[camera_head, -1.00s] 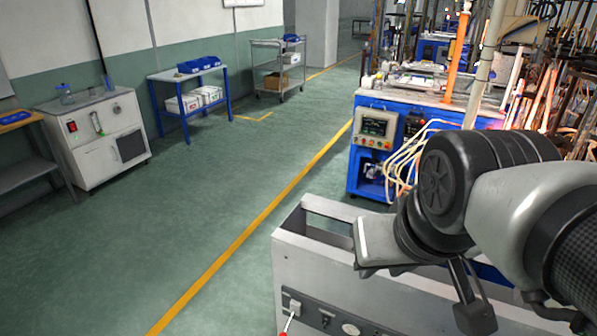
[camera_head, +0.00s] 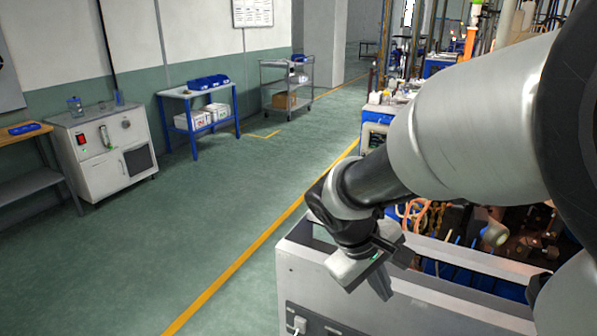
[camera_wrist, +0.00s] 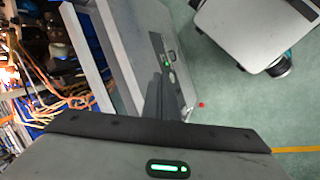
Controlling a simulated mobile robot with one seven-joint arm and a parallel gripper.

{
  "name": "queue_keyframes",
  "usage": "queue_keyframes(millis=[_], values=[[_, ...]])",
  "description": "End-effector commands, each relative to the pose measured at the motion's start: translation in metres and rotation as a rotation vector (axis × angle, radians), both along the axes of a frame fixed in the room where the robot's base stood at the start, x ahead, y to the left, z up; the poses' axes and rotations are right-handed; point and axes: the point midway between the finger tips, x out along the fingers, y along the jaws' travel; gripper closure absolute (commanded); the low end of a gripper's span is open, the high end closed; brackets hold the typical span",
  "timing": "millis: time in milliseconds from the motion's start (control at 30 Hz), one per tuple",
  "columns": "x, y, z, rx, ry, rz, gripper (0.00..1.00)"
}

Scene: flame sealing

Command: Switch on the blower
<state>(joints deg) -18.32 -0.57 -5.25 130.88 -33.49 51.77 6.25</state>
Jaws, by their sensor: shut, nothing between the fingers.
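The grey metal machine housing (camera_head: 420,311) in the foreground carries a dark control strip (camera_head: 322,324) with a white switch (camera_head: 298,325) at its left end; I cannot tell for sure that this is the blower. The picture's lower edge cuts off the strip. My gripper (camera_head: 381,286) is shut and empty, fingers pointing down, over the housing's upper front edge. In the wrist view, my shut fingers (camera_wrist: 162,97) appear in front of the housing (camera_wrist: 150,22). Its strip shows a green light (camera_wrist: 167,65) beside them. A small red spot (camera_wrist: 201,105) lies to their right. No contact is visible.
A white cabinet (camera_head: 104,168) with a red switch (camera_head: 81,140) stands at the left wall. A blue table (camera_head: 196,92) and a grey cart (camera_head: 287,85) stand behind it. Hoses and equipment fill the right side. The green floor between is clear.

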Motion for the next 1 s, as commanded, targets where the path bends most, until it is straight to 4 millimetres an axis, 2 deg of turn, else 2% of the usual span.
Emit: queue_keyframes(millis=[33, 367, 600, 667, 800, 1000], values=[[0.010, 0.003, -0.026, -0.056, 0.042, 0.052, 1.00], [0.072, 0.020, -0.145, -0.417, 0.210, 0.408, 1.00], [0.106, 0.048, -0.244, -0.674, 0.302, 0.718, 1.00], [0.112, 0.056, -0.271, -0.736, 0.322, 0.804, 1.00], [0.121, 0.075, -0.337, -0.878, 0.363, 1.009, 1.00], [0.120, 0.100, -0.431, -1.056, 0.415, 1.306, 1.00]])
